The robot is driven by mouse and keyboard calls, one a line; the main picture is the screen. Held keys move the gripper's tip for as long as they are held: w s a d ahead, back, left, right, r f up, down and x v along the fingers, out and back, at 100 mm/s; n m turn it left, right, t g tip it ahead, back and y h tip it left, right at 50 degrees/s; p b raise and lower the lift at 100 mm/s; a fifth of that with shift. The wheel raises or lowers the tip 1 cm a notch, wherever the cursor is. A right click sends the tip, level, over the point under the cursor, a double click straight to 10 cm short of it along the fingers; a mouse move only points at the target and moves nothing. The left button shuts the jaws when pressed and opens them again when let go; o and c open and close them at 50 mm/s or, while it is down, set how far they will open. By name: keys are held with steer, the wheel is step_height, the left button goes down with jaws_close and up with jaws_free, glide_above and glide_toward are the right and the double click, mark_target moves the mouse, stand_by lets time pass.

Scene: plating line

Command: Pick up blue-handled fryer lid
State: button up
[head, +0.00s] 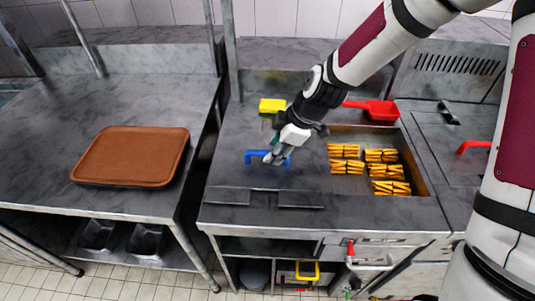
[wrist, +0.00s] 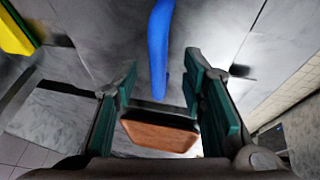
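The blue handle (head: 251,155) stands on a flat grey fryer lid (head: 235,175) in the counter, left of the open fryer well. My gripper (head: 277,157) is down at the handle's right part and hides some of it. In the wrist view the blue handle (wrist: 159,50) runs down from the top edge and ends between my gripper's fingertips (wrist: 162,75). The two green-padded fingers are apart, with visible gaps beside the handle. I cannot tell whether either finger touches it.
A yellow handle (head: 272,106) is behind my gripper, and a red scoop-like object (head: 374,109) lies behind the fryer well (head: 418,172) holding several bundles of fries. A red handle (head: 474,146) is at right. A brown tray (head: 131,156) rests on the left table.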

mark_target(268, 149)
steer(key=shift+a+x, duration=0.25)
steer(key=shift+x, duration=1.7)
steer(key=shift+w+d+r, duration=0.1)
steer(key=shift+c, duration=0.5)
jaws_close()
